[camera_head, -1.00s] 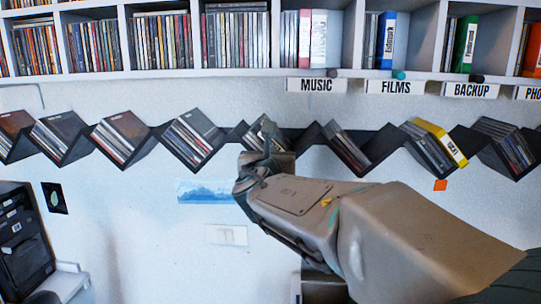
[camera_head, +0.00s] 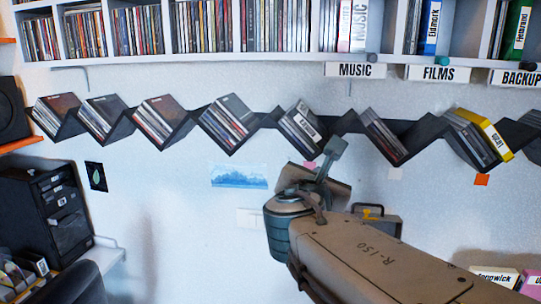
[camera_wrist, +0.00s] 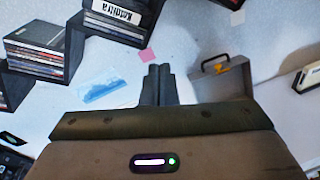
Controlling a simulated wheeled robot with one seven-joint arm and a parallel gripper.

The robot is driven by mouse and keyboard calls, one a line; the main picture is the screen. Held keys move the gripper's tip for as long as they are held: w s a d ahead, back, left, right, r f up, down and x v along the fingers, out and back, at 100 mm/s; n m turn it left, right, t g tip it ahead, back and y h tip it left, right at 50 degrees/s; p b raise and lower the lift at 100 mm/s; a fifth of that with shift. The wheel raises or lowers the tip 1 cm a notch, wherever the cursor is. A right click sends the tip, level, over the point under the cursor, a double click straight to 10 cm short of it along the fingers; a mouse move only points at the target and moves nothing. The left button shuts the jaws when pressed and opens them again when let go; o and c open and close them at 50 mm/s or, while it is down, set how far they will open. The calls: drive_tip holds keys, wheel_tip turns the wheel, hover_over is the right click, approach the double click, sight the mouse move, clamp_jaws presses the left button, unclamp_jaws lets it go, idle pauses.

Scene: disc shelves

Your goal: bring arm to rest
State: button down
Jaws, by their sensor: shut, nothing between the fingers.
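My gripper (camera_head: 333,154) is in front of the wall, just below the black zigzag disc shelf (camera_head: 268,119) in the head view. Its two fingers show close together in the wrist view (camera_wrist: 159,72), with nothing between them. My arm reaches up from the lower right of the head view, bent at the wrist. The discs in the V-shaped slots of the shelf, such as the stack (camera_head: 301,124) just above the gripper, stand apart from the fingers in the wrist view.
A white upper shelf (camera_head: 215,58) holds rows of discs and labelled binders. A black case (camera_head: 50,213) stands at the left. A grey box with a yellow latch (camera_head: 376,214) is beside my arm. A blue mountain picture (camera_head: 238,176) hangs on the wall.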

drive_tip(key=s+d+f+m+g, duration=0.4)
drive_tip(key=f+m, duration=0.3)
drive_tip(key=m, duration=0.1)
drive_tip(key=s+d+f+m+g, duration=0.4)
drive_tip(key=f+m, duration=0.3)
drive_tip(key=f, duration=0.1)
drive_tip(key=s+a+f+m+g+y, duration=0.4)
drive_tip(key=s+f+m, duration=0.5)
drive_tip(key=m, duration=0.4)
drive_tip(key=shift+s+f+m+y, duration=0.25)
drive_tip(key=shift+m+y, duration=0.15)
drive_tip(key=shift+y, duration=0.4)
